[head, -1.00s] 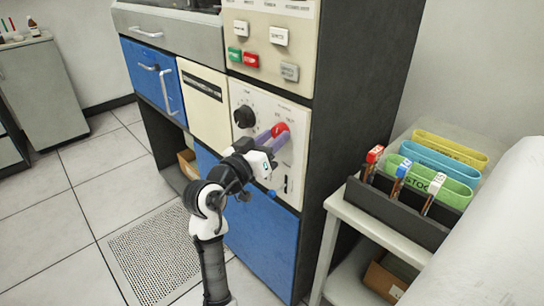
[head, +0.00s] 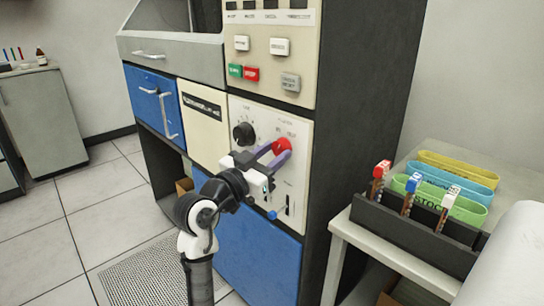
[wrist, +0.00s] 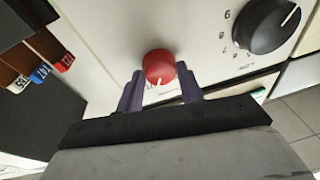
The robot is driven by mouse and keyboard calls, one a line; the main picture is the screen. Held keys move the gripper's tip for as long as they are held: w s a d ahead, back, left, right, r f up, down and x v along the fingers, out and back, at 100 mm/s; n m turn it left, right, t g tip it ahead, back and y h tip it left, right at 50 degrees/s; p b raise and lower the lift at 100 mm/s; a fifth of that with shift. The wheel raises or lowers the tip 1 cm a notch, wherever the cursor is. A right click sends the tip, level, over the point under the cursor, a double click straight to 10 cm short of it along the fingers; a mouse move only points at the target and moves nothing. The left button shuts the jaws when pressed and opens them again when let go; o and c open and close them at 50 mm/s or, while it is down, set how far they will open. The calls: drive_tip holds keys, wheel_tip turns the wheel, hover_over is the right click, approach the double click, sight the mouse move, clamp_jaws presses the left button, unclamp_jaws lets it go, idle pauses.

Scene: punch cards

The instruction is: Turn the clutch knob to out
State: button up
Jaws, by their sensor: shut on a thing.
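The red clutch knob (head: 282,146) sits on the white upper control panel, to the right of a black knob. In the wrist view the red knob (wrist: 158,64) shows a short white pointer mark on its edge nearest the gripper. My gripper (head: 272,150) reaches it from the front left, with its purple fingers shut on the knob from either side. In the wrist view my gripper (wrist: 160,84) has one finger on each side of the knob. The panel lettering around the red knob is too small to read.
The black numbered knob (head: 243,133) is close to the left. A slot with a blue-tipped lever (head: 278,212) lies below. Buttons, including a red one (head: 251,74), are above. A side table at right holds a dark card rack (head: 375,216) and colored trays.

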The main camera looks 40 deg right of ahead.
drive_tip(key=o, duration=1)
drive_tip(key=b+v, duration=0.1)
drive_tip(key=v, duration=1.3)
drive_tip(key=shift+f, duration=0.1)
